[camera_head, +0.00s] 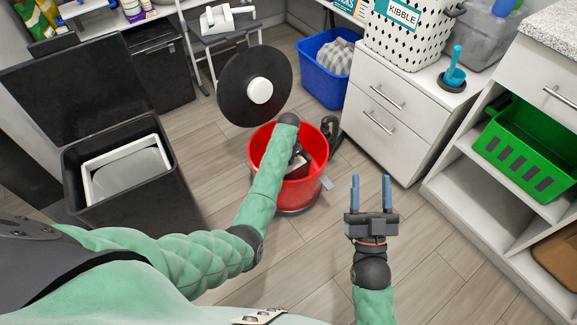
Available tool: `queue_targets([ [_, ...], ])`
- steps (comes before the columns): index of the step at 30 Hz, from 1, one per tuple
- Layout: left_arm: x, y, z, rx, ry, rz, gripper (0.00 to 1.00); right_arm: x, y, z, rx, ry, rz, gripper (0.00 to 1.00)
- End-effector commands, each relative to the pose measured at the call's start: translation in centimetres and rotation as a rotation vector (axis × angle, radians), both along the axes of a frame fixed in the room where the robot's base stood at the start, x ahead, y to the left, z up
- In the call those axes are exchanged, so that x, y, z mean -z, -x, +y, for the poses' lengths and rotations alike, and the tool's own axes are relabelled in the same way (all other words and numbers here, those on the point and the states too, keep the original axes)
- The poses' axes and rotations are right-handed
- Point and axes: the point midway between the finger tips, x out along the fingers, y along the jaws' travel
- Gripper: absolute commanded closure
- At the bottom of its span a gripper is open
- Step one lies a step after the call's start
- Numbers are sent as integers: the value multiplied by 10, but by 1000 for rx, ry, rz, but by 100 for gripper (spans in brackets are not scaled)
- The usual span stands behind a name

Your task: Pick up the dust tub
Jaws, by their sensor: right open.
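A round red tub (316,149), the likeliest dust tub in view, stands on the floor at the centre. No label shows on it. My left arm reaches over it from the lower left. My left gripper (300,163) is mostly hidden by the arm, over or inside the tub's opening; its fingers are not clear, nor whether it touches the tub. My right gripper (371,190) is open and empty, with its two blue fingers pointing up the picture, to the right of the tub and apart from it.
A black disc with a white knob (260,91) appears behind the tub. A black open bin (87,207) stands left. A blue bin (322,84) is behind, a white drawer cabinet (392,105) right, and a green crate (530,147) on shelves. Floor at lower right is clear.

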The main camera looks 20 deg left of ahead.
Motion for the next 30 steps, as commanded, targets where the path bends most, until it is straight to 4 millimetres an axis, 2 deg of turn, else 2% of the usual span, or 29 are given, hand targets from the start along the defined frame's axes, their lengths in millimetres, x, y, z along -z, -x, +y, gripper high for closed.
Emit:
queue_targets([
  [9, -2, 0, 0, 0, -1, -1, 100, 0, -1, 0, 0, 1, 7, 47],
  [13, -8, 0, 0, 0, 0, -1, 100, 7, -4, 1, -2, 9, 39, 47],
  [16, -16, 0, 1, -1, -1, -1, 100, 40, -7, 4, -7, 31, 134, 47],
  [23, -40, -1, 1, 0, -2, -1, 100, 101, -12, 9, -20, 78, 323, 47],
  [30, -65, -1, 0, 0, -1, -2, 100, 168, -6, 12, -36, 124, 528, 47],
])
